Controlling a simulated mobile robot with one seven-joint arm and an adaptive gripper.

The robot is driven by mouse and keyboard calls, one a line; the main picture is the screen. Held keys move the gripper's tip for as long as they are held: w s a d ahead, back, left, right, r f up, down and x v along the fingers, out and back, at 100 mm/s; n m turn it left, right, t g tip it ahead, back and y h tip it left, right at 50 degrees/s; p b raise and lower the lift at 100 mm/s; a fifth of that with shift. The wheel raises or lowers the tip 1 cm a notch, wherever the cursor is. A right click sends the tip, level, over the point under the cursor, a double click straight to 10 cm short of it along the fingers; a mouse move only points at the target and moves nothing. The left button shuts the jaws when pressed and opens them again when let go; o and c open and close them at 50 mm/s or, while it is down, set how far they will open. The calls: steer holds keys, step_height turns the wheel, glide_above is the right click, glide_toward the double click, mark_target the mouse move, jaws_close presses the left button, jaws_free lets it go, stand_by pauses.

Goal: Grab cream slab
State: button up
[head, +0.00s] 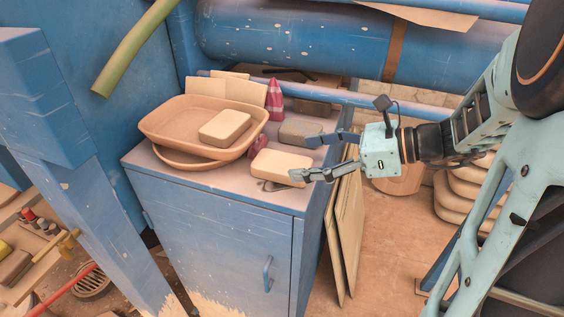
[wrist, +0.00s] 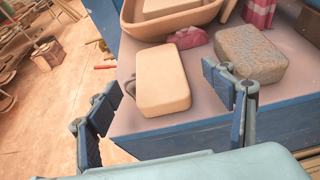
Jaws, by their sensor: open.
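A cream slab (head: 277,164) with rounded edges lies flat on the blue cabinet's top near its front right edge. It also shows in the wrist view (wrist: 163,82), in the space between my fingers. My gripper (head: 308,158) is open and empty at the right of this slab, its fingers pointing left; in the wrist view (wrist: 160,92) one finger is on each side. I cannot tell whether a finger touches the slab. A second cream slab (head: 224,126) lies in the upper tan tray (head: 160,137).
A grey slab (head: 299,133) lies behind the near cream slab, close to my right-hand finger in the wrist view (wrist: 251,54). A crumpled pink cloth (wrist: 187,37) lies beside the trays.

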mark_target(284, 162)
steer(key=shift+f+p+x, duration=0.15)
steer(key=shift+p+x, duration=0.05)
steer(key=shift+x, duration=1.35)
steer(key=shift+f+p+x, duration=0.15)
steer(key=shift+f+x, duration=0.05)
steer(key=shift+x, duration=1.35)
steer(key=shift+s, duration=0.15)
steer(key=shift+c, duration=0.6)
steer(key=shift+r, duration=0.1)
steer(key=c, duration=1.6)
